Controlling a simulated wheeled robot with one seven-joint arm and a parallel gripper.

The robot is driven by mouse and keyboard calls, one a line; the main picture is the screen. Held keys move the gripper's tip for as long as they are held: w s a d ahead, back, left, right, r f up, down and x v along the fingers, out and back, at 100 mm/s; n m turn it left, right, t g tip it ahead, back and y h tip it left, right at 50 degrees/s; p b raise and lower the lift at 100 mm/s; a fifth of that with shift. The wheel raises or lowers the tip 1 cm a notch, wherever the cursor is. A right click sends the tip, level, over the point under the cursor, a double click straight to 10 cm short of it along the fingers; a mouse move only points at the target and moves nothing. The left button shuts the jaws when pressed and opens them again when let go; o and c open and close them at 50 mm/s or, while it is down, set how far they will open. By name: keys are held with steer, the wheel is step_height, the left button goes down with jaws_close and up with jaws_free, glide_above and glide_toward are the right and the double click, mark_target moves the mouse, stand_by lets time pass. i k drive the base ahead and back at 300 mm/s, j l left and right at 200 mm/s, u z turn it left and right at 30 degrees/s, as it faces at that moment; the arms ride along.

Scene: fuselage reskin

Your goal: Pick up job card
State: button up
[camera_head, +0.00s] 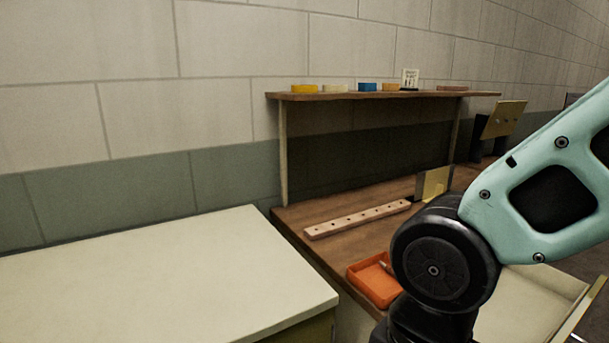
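A small white card with dark print (410,77) stands upright on the raised wooden shelf (330,97), right of the middle of the head view. It looks like the job card, but its print is too small to read. A dark base shows beneath it. My teal and black arm covers the right side of the view. My gripper is out of view, so its place relative to the card cannot be told.
Yellow, cream, blue and orange blocks (304,88) line the shelf. Below are a drilled wooden bar (358,219), an orange tray (374,287) and a yellowish plate (433,184). A pale bare worktop (160,285) fills the left front.

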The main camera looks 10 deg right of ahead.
mark_target(409, 77)
steer(key=i+l+u, duration=0.15)
steer(key=l+u, duration=0.25)
steer(key=l, duration=0.6)
steer(key=l+u, duration=0.4)
steer(key=l, duration=0.6)
steer(key=k+l+u, duration=0.1)
steer(key=l+u, duration=0.25)
steer(key=l, duration=0.65)
